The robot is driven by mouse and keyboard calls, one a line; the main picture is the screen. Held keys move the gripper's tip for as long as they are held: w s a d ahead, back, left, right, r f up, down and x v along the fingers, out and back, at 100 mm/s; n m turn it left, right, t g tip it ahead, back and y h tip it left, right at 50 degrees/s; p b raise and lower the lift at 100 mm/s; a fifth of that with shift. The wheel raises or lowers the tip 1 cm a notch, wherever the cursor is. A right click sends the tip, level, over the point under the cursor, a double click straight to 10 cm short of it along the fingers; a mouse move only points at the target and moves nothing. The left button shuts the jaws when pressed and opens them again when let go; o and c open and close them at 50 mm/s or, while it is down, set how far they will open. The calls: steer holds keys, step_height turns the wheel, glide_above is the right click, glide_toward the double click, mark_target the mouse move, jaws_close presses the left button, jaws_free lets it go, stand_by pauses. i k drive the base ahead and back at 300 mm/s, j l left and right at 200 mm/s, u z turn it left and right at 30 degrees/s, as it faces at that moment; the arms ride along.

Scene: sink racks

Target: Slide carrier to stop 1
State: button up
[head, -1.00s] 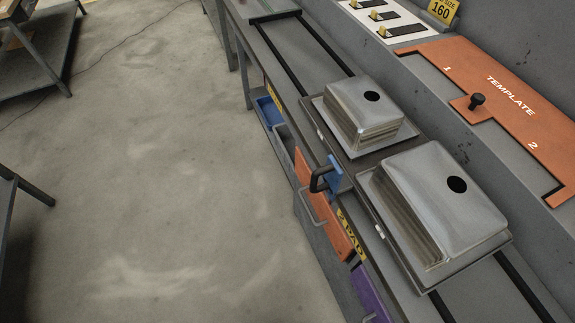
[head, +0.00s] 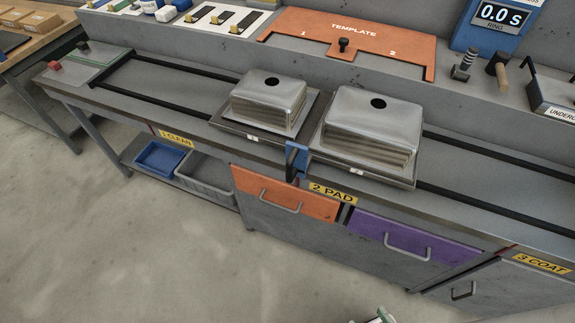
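The carrier (head: 360,171) sits on the dark rails of the bench in the head view, just above the yellow 2 PAD label (head: 333,194). It looks like two dark flat trays side by side, with a blue handle plate (head: 297,157) at the front between them. A smaller upturned steel sink (head: 268,98) rests on its left part and a larger one (head: 365,125) on its right part. The yellow 1 CLEAN label (head: 176,137) is on the bench front further left. No gripper fingers show; only a small white and green piece appears at the bottom edge.
An orange template (head: 345,38) lies on the ledge behind. Below are blue and grey bins, an orange drawer (head: 285,193) and a purple drawer (head: 415,238). The floor in front is open.

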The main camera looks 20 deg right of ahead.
mark_target(298, 157)
steer(key=j+u, duration=0.8)
steer(key=k+l, duration=0.05)
